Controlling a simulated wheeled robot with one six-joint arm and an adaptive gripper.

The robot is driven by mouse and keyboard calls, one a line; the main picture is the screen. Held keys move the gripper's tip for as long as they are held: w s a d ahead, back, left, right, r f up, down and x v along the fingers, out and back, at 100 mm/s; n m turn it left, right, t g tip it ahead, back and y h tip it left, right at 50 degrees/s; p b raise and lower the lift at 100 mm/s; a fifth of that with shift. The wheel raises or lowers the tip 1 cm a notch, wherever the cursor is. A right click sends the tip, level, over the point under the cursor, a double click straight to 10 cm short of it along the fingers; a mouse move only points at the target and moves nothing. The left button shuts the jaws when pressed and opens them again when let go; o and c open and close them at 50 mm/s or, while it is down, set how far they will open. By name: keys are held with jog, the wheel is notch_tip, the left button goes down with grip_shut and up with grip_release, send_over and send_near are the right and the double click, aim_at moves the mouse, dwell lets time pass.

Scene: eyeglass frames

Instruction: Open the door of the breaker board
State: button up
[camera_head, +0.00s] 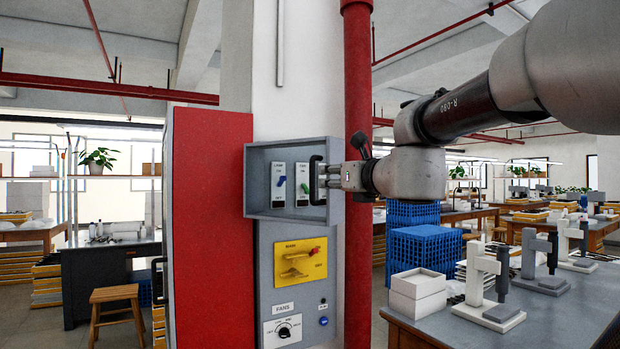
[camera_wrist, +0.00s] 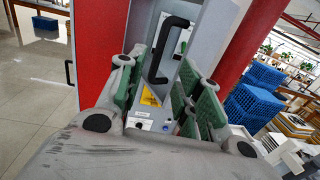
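The breaker board is a grey-framed box (camera_head: 250,185) on the wall panel, its blue and green switches visible inside. A black C-shaped handle (camera_head: 316,181) stands upright at its right side. I cannot clearly tell the door's surface, or whether it is clear. My gripper (camera_head: 335,176) comes in from the right, with its fingertips close to the handle. In the wrist view, my gripper (camera_wrist: 163,72) is open, with green-padded fingers apart. The handle (camera_wrist: 156,62) shows between and just beyond the fingertips; contact cannot be told.
Below the board are a yellow switch plate (camera_head: 300,261) and a fans dial (camera_head: 283,330). A red cabinet (camera_head: 208,210) stands close on the left, a red pipe (camera_head: 357,90) on the right.

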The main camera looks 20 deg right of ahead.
jog(key=shift+d, duration=0.25)
jog(key=c, duration=0.3)
jog(key=w+d+f+m+h, duration=0.1)
jog(key=d+f, duration=0.1)
jog(key=d, duration=0.3)
jog(key=w+d+f+m+g+h, duration=0.1)
jog(key=w+d+f, duration=0.1)
jog(key=d, duration=0.3)
jog(key=w+d+f+g+h, duration=0.1)
jog(key=w+d+f, duration=0.1)
jog(key=d, duration=0.3)
jog(key=shift+d+f+m+h, duration=0.3)
jog(key=shift+d+f+m, duration=0.1)
jog(key=shift+f, duration=0.1)
grip_shut()
jog(key=w+d+f+n+y, duration=0.2)
jog(key=w+d+n+y, duration=0.15)
jog(key=d+n, duration=0.65)
jog(key=w+a+r+n+t+y, duration=0.1)
jog(key=w+a+r+n+y, duration=0.3)
jog(key=w+a+n, duration=0.4)
jog(key=shift+a+n, duration=1.7)
jog(key=shift+n, duration=1)
